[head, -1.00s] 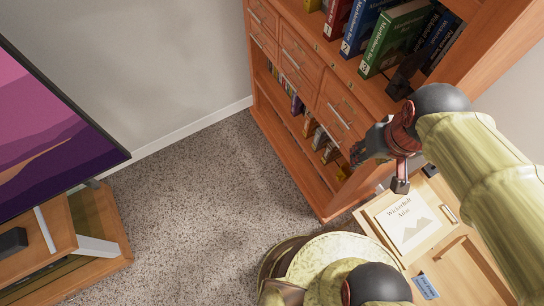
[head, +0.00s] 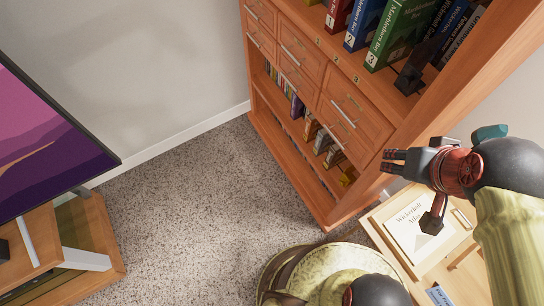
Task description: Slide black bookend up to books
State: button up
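The black bookend (head: 412,73) stands on the open shelf near its front edge, in the head view at upper right. Upright books stand on that shelf: a green volume (head: 394,36) to the left of the bookend, a blue one (head: 363,22) and a red one (head: 337,14) further left. Darker books (head: 450,30) stand or lean behind the bookend. My gripper (head: 388,161) is outside the bookcase, below and in front of the shelf, apart from the bookend. Its fingers point left; the gap between them is not clear, and nothing shows in them.
The wooden bookcase (head: 352,112) has drawers below the shelf and a lower shelf of small books (head: 296,107). A wooden surface with a white-covered atlas (head: 418,228) lies below my gripper. A screen (head: 50,150) stands at left. Carpet (head: 185,215) is clear between.

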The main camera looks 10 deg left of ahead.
aim_at(409, 82)
jog(key=j+u, duration=0.1)
jog(key=u, duration=0.35)
jog(key=j+u, duration=0.1)
jog(key=u, duration=0.35)
jog(key=i+j+u, duration=0.1)
jog(key=u, duration=0.35)
jog(key=k+l+z, duration=0.1)
jog(key=k+l, duration=0.25)
jog(key=k, duration=0.2)
